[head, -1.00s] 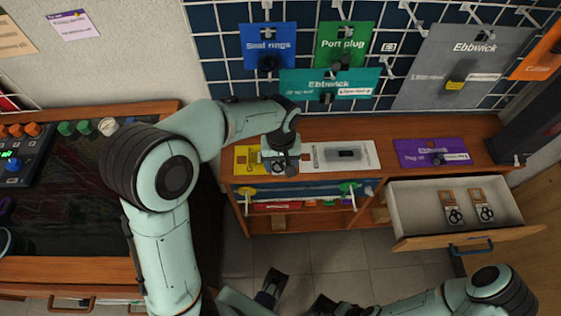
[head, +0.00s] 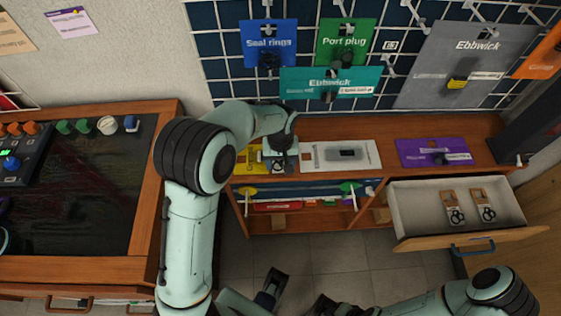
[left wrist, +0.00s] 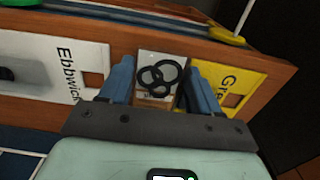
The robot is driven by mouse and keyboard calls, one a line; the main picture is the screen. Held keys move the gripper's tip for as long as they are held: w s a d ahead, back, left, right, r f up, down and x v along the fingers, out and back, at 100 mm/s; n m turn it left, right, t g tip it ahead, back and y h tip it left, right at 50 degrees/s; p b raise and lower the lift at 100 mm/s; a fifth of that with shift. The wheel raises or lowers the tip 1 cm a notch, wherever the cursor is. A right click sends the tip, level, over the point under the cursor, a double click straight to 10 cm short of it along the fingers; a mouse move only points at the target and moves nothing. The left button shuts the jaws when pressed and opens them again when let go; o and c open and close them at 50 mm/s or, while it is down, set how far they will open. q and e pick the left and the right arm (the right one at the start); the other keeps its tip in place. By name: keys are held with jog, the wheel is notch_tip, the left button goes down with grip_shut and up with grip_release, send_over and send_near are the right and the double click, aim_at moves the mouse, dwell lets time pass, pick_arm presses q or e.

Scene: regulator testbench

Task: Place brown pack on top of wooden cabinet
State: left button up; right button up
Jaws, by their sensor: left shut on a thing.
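The wooden cabinet (head: 400,128) stands against the pegboard wall, its top holding several flat packs. My left gripper (head: 280,160) is over the left part of this top, between a yellow pack and a white pack. In the left wrist view, its blue fingers (left wrist: 158,90) are shut on a small brown pack (left wrist: 151,62) with black rings on its face. The pack is over or on the wood near the front edge; I cannot tell whether it touches. In the head view, my gripper mostly hides it. Dark parts of my right arm show at the bottom; its jaw state is unclear.
A yellow pack (left wrist: 228,82) and a white pack (head: 340,155) flank the gripper closely. A purple pack (head: 433,152) lies farther right. The cabinet drawer (head: 410,218) is open, holding two brown ring packs. Signs hang on the pegboard behind. A dark-topped workbench (head: 80,268) is left.

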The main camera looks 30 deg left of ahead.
pick_arm(q)
jog(key=shift+f, duration=0.2)
jog(key=o, duration=1)
notch_tip(320, 180, up, 12)
jog(key=shift+r+p, duration=0.25)
jog(key=shift+p, duration=0.7)
